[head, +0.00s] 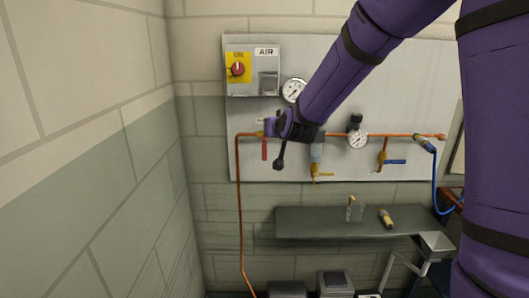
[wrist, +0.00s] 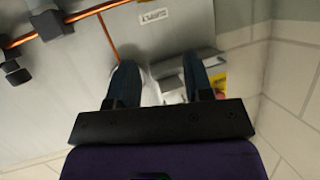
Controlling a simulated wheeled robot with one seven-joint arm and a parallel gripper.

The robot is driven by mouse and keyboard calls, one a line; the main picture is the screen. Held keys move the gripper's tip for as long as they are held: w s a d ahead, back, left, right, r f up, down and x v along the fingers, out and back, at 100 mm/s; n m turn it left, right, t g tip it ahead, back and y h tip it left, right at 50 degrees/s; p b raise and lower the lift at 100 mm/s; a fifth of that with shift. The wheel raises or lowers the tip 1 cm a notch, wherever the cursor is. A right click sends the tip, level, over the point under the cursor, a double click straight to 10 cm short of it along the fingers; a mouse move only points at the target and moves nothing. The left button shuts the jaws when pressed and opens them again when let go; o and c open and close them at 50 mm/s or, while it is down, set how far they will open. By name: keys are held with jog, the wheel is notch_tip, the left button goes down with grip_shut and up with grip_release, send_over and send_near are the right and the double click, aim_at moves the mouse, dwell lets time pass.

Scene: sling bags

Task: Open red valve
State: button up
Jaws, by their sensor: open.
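The red valve handle (head: 264,149) hangs down from the orange pipe at the left of the wall panel in the head view. My gripper (wrist: 160,65) shows in the wrist view with its two dark fingers spread apart and nothing held between them. In the head view my purple arm reaches down to the panel, and its end is just right of and above the red handle. My fingertips cannot be made out clearly there. I cannot tell whether they touch anything. The red handle does not show clearly in the wrist view.
A grey AIR box (head: 252,71) with a red knob on yellow is above. Gauges (head: 358,138), a yellow handle (head: 322,175) and a blue handle (head: 396,161) are to the right. A dark shelf (head: 320,228) is below. A brick wall (head: 85,130) stands close on the left.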

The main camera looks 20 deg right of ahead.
jog(key=w+a+f+m+t+h, duration=0.1)
jog(key=w+f+t+h, duration=0.1)
jog(key=w+f, duration=0.55)
jog(key=t+h, duration=0.2)
jog(key=h, duration=0.1)
send_near(264, 153)
jog(key=w, duration=0.1)
jog(key=shift+m, duration=0.4)
jog(key=x, duration=1.1)
jog(key=shift+w+d, duration=0.15)
jog(key=shift+d, duration=0.1)
grip_shut()
